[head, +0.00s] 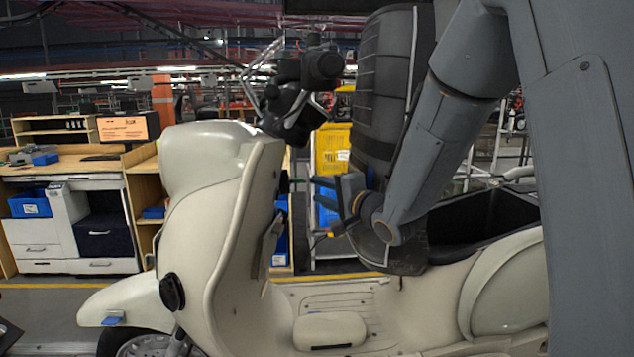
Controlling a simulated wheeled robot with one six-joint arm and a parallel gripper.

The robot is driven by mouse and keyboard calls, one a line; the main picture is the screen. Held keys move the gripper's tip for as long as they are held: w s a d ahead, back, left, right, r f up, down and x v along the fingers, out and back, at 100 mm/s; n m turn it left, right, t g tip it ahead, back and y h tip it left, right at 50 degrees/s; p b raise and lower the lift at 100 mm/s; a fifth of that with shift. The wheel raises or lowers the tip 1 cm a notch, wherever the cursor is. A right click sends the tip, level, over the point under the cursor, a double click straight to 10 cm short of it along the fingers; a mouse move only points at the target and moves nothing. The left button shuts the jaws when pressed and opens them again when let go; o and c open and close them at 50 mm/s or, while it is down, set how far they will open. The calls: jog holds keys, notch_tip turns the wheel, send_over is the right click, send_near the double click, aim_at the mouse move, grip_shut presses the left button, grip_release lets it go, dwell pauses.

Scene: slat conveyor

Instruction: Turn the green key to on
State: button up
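A cream scooter (212,210) stands side-on in the head view, its front to the left. A small dark-green piece, which looks like the green key (297,181), sticks out from the rear face of the front shield below the handlebar. My gripper (316,192) is just right of it, with its fingers pointing left toward the shield. The two dark fingers are spread apart with nothing visible between them. The fingers look apart from the key, but the depth is unclear. The key's angle and the lock face are too small or hidden to tell.
The handlebar and black controls (300,85) rise above the gripper. The black open seat compartment (480,220) is at the right, behind my arm. A wooden workbench (70,170) with blue bins stands at the back left.

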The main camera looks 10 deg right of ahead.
aim_at(300, 180)
jog(key=shift+a+r+p+x, duration=0.15)
jog(key=shift+p+x, duration=0.25)
jog(key=shift+x, duration=1)
jog(key=shift+a+r+p+x, duration=0.1)
jog(key=shift+p+x, duration=0.25)
jog(key=shift+x, duration=1)
jog(key=shift+a+p+x, duration=0.15)
jog(key=shift+p+x, duration=0.25)
jog(key=shift+x, duration=1)
jog(key=shift+s+y, duration=0.25)
jog(key=shift+y, duration=0.05)
grip_shut()
jog(key=shift+r, duration=0.1)
jog(key=shift+r+g+p, duration=0.15)
jog(key=shift+g+p, duration=0.15)
jog(key=shift+p, duration=0.9)
jog(key=shift+r+m+g+h+p, duration=0.1)
jog(key=shift+m+g+h+p, duration=0.65)
jog(key=shift+p, duration=2.25)
